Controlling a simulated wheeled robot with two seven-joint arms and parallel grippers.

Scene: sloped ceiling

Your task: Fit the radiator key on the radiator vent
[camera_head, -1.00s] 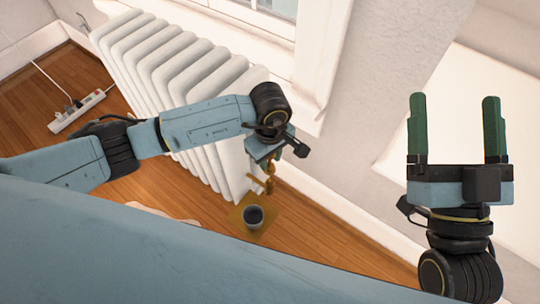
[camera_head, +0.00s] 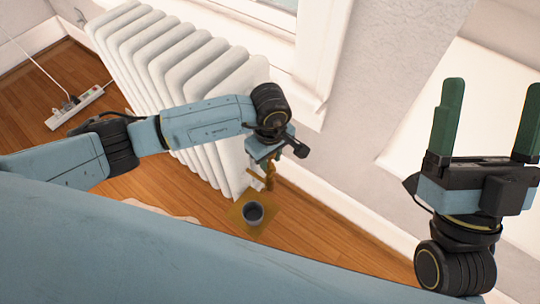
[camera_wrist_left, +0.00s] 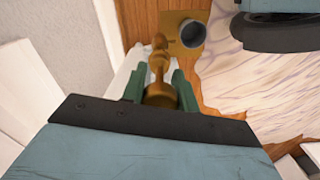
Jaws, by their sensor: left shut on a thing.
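My left gripper (camera_head: 264,160) is shut on the brass radiator key (camera_wrist_left: 160,92) at the near end of the radiator (camera_head: 178,75). In the left wrist view its green fingers (camera_wrist_left: 159,84) clasp the key's near part. Slim brass parts (camera_head: 262,178) show just below the gripper in the head view. I cannot tell there where the key ends and the radiator vent begins, or whether they touch. My right gripper (camera_head: 496,85) is open and empty, fingers up, far to the right of the radiator.
A dark grey cup (camera_head: 252,213) stands on a yellowish mat (camera_head: 240,222) on the wood floor below the left gripper. A white power strip (camera_head: 75,108) lies at the far left. The window wall and baseboard (camera_head: 350,205) bound the space behind.

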